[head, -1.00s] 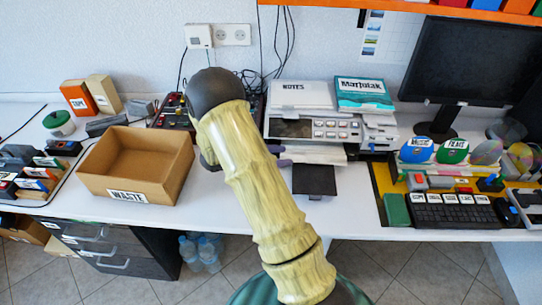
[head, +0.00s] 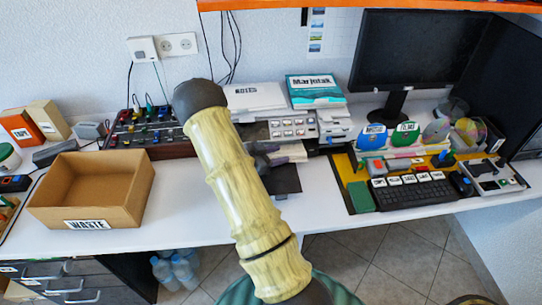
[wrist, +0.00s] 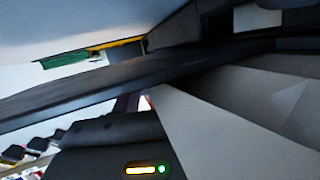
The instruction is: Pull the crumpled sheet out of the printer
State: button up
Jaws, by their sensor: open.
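The printer (head: 294,128) stands at the back of the desk, partly hidden behind my arm. Its black tray (head: 287,181) juts toward me. A pale sheet-like piece (head: 292,151) shows at its front below the buttons; its crumpling cannot be made out there. My gripper (head: 264,155) is open at the printer's front, mostly hidden by my arm. In the wrist view a grey-white, creased, sheet-like surface (wrist: 225,130) fills the lower right, very close. A long dark bar crosses that view. I cannot tell whether the gripper touches the sheet.
A cardboard box marked WASTE (head: 85,192) stands open on the left of the desk. A mixer panel (head: 150,130) is left of the printer. A keyboard (head: 415,190), disc stands and a monitor (head: 410,65) are to the right. Bare desk (head: 200,205) lies between box and tray.

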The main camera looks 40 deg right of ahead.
aim_at(280, 178)
grip_shut()
jog(key=shift+s+a+r+p, duration=0.1)
jog(key=shift+s+a+p, duration=0.1)
jog(key=shift+s+a, duration=0.75)
jog(key=shift+s+a+r+p, duration=0.15)
jog(key=shift+s+a, duration=0.3)
jog(key=shift+s, duration=0.85)
jog(key=shift+s+a+f+p, duration=0.1)
jog(key=shift+s+a+p, duration=0.15)
jog(key=shift+s+a, duration=0.7)
jog(key=shift+s+d+r, duration=0.15)
jog(key=shift+s+d, duration=0.05)
jog(key=shift+d, duration=0.05)
jog(key=shift+s+a+r+p, duration=0.15)
jog(key=shift+s+r+p, duration=0.15)
jog(key=shift+r+p, duration=0.8)
jog(key=shift+s+a+r+p, duration=0.2)
jog(key=shift+s+r+p, duration=0.05)
jog(key=shift+r+p, duration=0.85)
jog(key=shift+s+a+r+p, duration=0.15)
jog(key=shift+s+r+p, duration=0.15)
jog(key=shift+r+p, duration=0.8)
jog(key=shift+r, duration=0.1)
